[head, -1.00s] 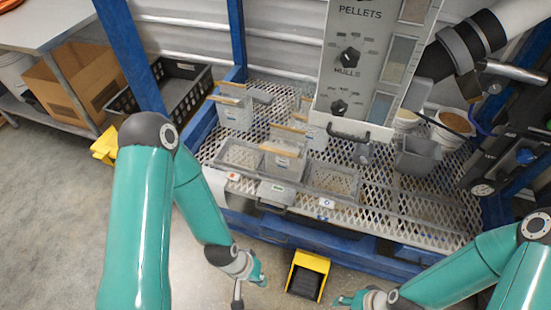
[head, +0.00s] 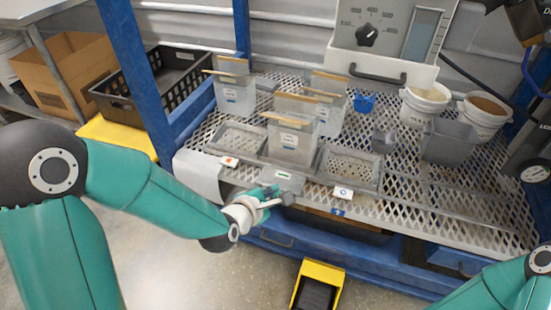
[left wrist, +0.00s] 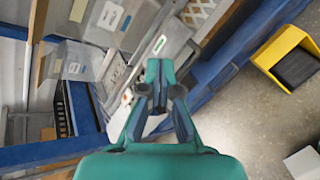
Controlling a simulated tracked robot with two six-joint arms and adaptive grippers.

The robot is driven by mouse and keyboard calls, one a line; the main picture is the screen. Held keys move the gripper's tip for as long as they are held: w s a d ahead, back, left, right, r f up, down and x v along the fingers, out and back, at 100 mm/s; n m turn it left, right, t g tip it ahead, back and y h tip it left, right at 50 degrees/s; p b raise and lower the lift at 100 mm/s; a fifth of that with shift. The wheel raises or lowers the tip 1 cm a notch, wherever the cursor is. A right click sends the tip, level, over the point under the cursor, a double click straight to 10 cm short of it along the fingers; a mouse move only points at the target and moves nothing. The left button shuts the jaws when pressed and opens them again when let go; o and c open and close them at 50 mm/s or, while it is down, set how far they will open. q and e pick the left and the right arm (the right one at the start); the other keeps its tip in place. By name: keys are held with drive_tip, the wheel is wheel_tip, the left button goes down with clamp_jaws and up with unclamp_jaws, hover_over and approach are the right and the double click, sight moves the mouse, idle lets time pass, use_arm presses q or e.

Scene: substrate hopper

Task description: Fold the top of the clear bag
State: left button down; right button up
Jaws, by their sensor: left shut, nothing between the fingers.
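Several clear bags with tan strips along their tops stand on the mesh bench. The front clear bag (head: 291,143) stands upright, with its strip (head: 291,120) across the top and a label on its front. In the left wrist view a clear bag (left wrist: 125,20) is at the top left, beyond the fingers. My left gripper (head: 284,198) is shut and empty at the bench's front edge, below and in front of that bag, apart from it. It also shows in the left wrist view (left wrist: 160,66). My right gripper is out of view; only part of that arm shows lower right.
Shallow mesh trays (head: 350,166) flank the front bag. More bags (head: 235,95) stand behind it. A grey control box (head: 385,45) with a handle overhangs the back. White buckets (head: 425,100) and a grey scoop bin (head: 449,142) stand right. A yellow pedal (head: 318,287) is on the floor.

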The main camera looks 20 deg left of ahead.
use_arm(q)
wheel_tip(320, 180, up, 5)
drive_tip(key=a+n+t+y+b, duration=0.1)
drive_tip(key=a+n+t+b, duration=0.2)
drive_tip(key=n+t+b, duration=0.55)
drive_tip(key=w+r+n+g+b, duration=0.2)
drive_tip(key=w+r+n, duration=0.1)
drive_tip(key=w, duration=1)
drive_tip(key=shift+w+d+r+n, duration=0.15)
drive_tip(key=shift+w+d+n, duration=0.2)
drive_tip(key=shift+d+n, duration=0.1)
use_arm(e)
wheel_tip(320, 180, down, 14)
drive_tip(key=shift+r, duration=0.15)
use_arm(q)
drive_tip(key=shift+g, duration=0.25)
